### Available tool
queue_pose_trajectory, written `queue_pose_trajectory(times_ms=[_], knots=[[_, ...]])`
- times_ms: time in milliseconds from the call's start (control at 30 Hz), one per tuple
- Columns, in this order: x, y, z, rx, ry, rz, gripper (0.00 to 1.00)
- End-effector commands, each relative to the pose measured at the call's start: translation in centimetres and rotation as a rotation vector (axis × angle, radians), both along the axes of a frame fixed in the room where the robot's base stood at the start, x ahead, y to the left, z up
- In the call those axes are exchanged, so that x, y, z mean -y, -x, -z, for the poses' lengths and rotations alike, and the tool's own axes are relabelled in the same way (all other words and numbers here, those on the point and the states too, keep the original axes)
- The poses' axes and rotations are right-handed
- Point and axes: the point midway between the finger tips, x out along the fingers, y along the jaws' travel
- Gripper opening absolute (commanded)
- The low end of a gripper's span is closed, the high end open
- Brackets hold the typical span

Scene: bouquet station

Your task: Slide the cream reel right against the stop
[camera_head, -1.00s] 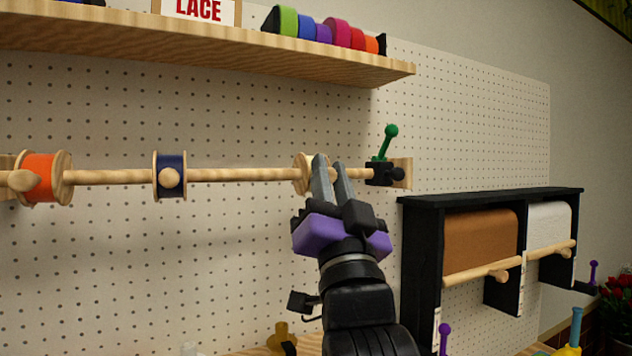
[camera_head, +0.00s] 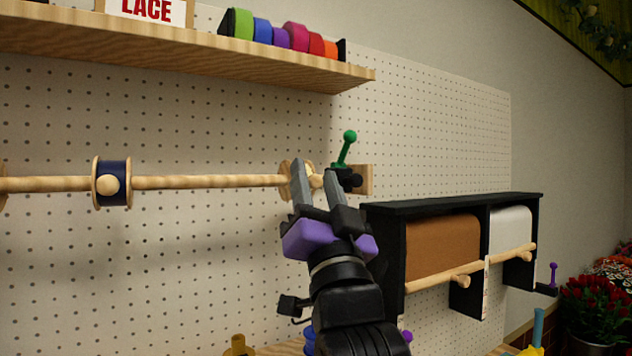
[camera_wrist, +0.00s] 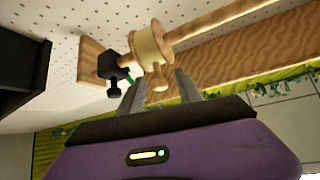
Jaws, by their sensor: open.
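The cream reel (camera_head: 284,181) sits on the wooden rod, partly hidden behind my fingers in the head view. In the wrist view the cream reel (camera_wrist: 151,44) shows whole, with a round wooden knob (camera_wrist: 157,80) sticking out. My gripper (camera_head: 314,177) is open, its fingers on either side of that knob. I cannot tell whether either finger touches it. The stop (camera_head: 347,179) is a black clamp with a green lever at the rod's right end. In the wrist view the stop (camera_wrist: 112,66) is close beside the reel, with a short piece of rod seeming to show between them.
A navy reel (camera_head: 112,183) is farther left on the rod (camera_head: 210,182). A wooden shelf (camera_head: 180,58) with coloured rolls hangs above. A black paper-roll holder (camera_head: 385,250) stands right of my arm. The rod between the navy and cream reels is bare.

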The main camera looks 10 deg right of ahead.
Motion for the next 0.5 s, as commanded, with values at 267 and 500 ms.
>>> queue_pose_trajectory(times_ms=[267, 500], knots=[[0.0, 1.9, 2.2, -0.001, 0.000, -0.001, 0.42], [0.0, 4.7, 4.6, -0.001, 0.000, 0.000, 0.42]])
